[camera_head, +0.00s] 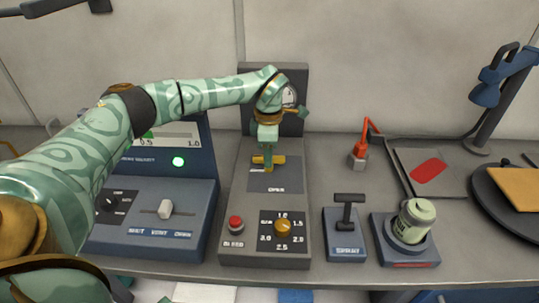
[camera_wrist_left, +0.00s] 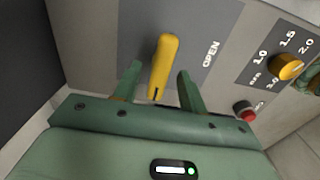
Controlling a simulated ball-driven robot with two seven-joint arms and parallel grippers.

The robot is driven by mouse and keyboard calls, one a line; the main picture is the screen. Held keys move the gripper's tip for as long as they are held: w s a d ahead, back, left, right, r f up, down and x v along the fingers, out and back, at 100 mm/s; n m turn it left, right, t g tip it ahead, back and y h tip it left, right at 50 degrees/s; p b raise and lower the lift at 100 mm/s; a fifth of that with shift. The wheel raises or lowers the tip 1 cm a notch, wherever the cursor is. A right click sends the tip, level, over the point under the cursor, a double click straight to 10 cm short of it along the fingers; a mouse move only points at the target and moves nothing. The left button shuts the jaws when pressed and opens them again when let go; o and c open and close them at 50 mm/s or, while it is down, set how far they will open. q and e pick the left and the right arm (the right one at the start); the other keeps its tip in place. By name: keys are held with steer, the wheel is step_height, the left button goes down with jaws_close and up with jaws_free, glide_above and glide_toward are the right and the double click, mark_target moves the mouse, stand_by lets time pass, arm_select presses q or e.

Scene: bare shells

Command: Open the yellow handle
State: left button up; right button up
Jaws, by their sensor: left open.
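The yellow handle (camera_head: 277,159) sits on a dark plate marked OPEN on the grey control box (camera_head: 242,215). In the left wrist view the yellow handle (camera_wrist_left: 164,66) stands between the two green fingers. My left gripper (camera_head: 266,166) reaches down over it from above, and in the wrist view the left gripper (camera_wrist_left: 157,85) is open. A gap shows on each side of the handle, with no finger seen touching it. The gripper hides part of the handle in the head view. My right gripper is not in view.
The box carries a red button (camera_head: 235,222), a yellow dial (camera_head: 282,227) and a gauge (camera_head: 289,96). A blue console (camera_head: 150,215) stands left. To the right are a black T-lever (camera_head: 348,212), a green can (camera_head: 415,218) and a small red arm (camera_head: 360,149).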

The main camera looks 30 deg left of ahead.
arm_select(q)
steer(key=shift+f, duration=0.25)
jaws_close()
steer(key=shift+r, duration=0.1)
